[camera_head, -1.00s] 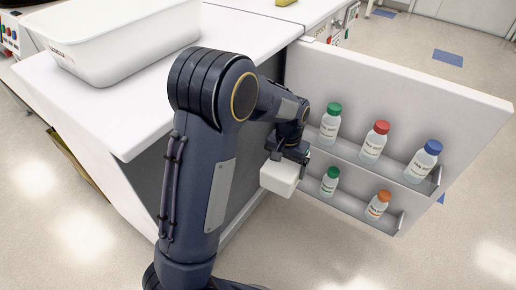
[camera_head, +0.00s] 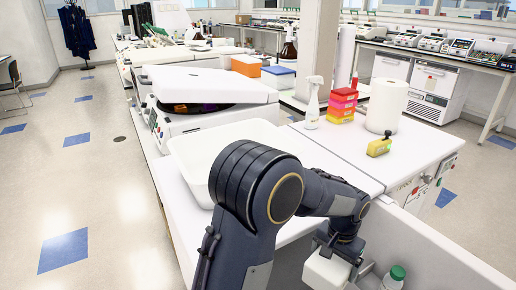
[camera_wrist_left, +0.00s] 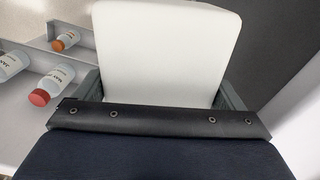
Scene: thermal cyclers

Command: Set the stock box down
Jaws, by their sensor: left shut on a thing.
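The stock box is the white box (camera_head: 327,271) at the bottom of the head view, held in my left gripper (camera_head: 338,249). In the left wrist view the white box (camera_wrist_left: 167,45) fills the top middle, between the two fingers of my left gripper (camera_wrist_left: 160,95). The gripper is shut on it. The box hangs beside the open door (camera_head: 425,255) with bottle shelves, apart from the white bench top (camera_head: 345,160). My right gripper is not in view.
A white tub (camera_head: 195,165) stands on the bench behind my arm. A spray bottle (camera_head: 313,105), orange and red boxes (camera_head: 342,103), a paper roll (camera_head: 386,108) and a yellow item (camera_head: 379,146) stand farther right. A green-capped bottle (camera_head: 394,278) is on the door shelf.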

